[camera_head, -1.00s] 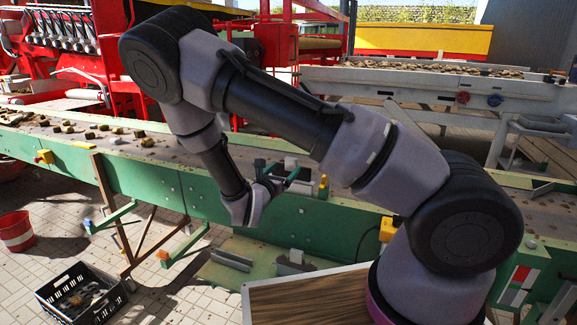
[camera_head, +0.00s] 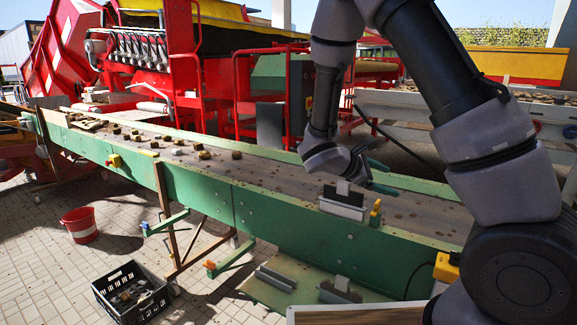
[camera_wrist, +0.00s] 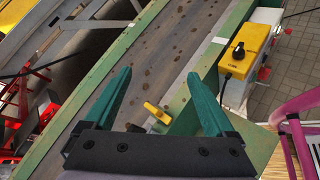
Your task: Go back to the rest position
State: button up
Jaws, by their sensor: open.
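My gripper (camera_head: 377,176) is at the right of the head view, raised over the green-sided conveyor (camera_head: 205,196). Its two green fingers also show in the wrist view (camera_wrist: 160,95), spread wide apart with nothing between them. Below them in the wrist view are the grey belt and the conveyor's green edge. A yellow handle (camera_wrist: 157,112) shows low between the fingers, farther off. Brown potatoes (camera_head: 203,155) lie scattered on the belt, mostly at the left and middle.
A black crate (camera_head: 130,292) with dark contents and a red bucket (camera_head: 80,225) stand on the tiled floor at left. A yellow control box (camera_wrist: 249,47) is mounted beside the conveyor. Red machinery (camera_head: 190,70) stands behind. The tiled floor between bucket and crate is clear.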

jog(key=s+d+r+m+g+y, duration=0.3)
jog(key=s+r+m+g+y, duration=0.1)
jog(key=s+r+m+y, duration=0.45)
jog(key=s+a+r+m+t+y, duration=0.2)
jog(key=s+r+m+t+y, duration=0.1)
jog(key=r, duration=0.4)
jog(key=s+a+r+m+t+y, duration=0.3)
jog(key=s+r+m+t, duration=0.1)
jog(key=r+m, duration=0.3)
jog(key=shift+s+a+m, duration=0.2)
jog(key=shift+s+m, duration=0.25)
jog(key=shift+s, duration=0.45)
